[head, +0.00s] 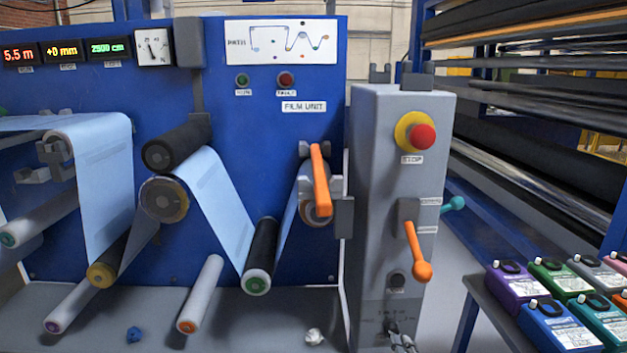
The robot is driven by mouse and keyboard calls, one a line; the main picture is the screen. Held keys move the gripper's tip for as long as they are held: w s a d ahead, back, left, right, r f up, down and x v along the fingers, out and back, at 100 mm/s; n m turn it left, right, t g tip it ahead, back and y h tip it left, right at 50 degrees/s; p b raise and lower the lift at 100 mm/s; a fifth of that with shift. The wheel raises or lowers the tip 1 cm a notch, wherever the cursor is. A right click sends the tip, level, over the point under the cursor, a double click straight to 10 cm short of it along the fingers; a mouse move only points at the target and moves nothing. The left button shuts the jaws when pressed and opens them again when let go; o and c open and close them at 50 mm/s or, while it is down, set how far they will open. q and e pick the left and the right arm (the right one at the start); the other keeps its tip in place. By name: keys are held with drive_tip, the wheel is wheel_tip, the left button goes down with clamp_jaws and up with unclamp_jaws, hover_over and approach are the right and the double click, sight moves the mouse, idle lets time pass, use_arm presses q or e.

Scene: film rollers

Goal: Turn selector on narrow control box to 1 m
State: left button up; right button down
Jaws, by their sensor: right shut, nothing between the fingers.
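The narrow control box (370,200) is a tall grey cabinet right of the blue film unit. Its front has a red stop button on a yellow disc (423,138) at the top. Below are an orange lever with a ball end (417,250), tilted down, and a small dark round control (397,281) with a label beneath. Low on the front are faint markings (386,308), too small to read. My right gripper (390,326) is shut and empty at the bottom of the picture, in front of the box's lower part, partly covering it. I cannot make out the selector's setting. My left gripper is not in view.
A blue film panel (300,150) carries rollers with pale film (105,165) and another orange lever (320,180). A teal-ended handle (453,203) sticks out right of the box. Crumpled paper (314,337) lies below.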

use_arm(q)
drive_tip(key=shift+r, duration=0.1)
use_arm(e)
drive_tip(key=shift+w+a+r, duration=0.2)
drive_tip(key=shift+a+r, duration=0.05)
drive_tip(key=shift+r, duration=0.15)
drive_tip(key=shift+w+a+r, duration=0.15)
drive_tip(key=shift+a+r, duration=0.05)
drive_tip(key=shift+r, duration=0.2)
drive_tip(key=shift+a+f, duration=0.15)
drive_tip(key=shift+f, duration=0.1)
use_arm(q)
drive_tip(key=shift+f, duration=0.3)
use_arm(e)
drive_tip(key=shift+a+f, duration=0.3)
drive_tip(key=shift+d+f, duration=0.1)
drive_tip(key=shift+f, duration=0.1)
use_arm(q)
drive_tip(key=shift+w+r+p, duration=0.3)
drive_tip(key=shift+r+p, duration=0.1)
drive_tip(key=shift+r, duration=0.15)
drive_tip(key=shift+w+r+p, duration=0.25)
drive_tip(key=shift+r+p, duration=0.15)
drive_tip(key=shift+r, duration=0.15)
use_arm(e)
drive_tip(key=s+d+f, duration=0.1)
drive_tip(key=s, duration=0.5)
drive_tip(key=shift+s, duration=0.1)
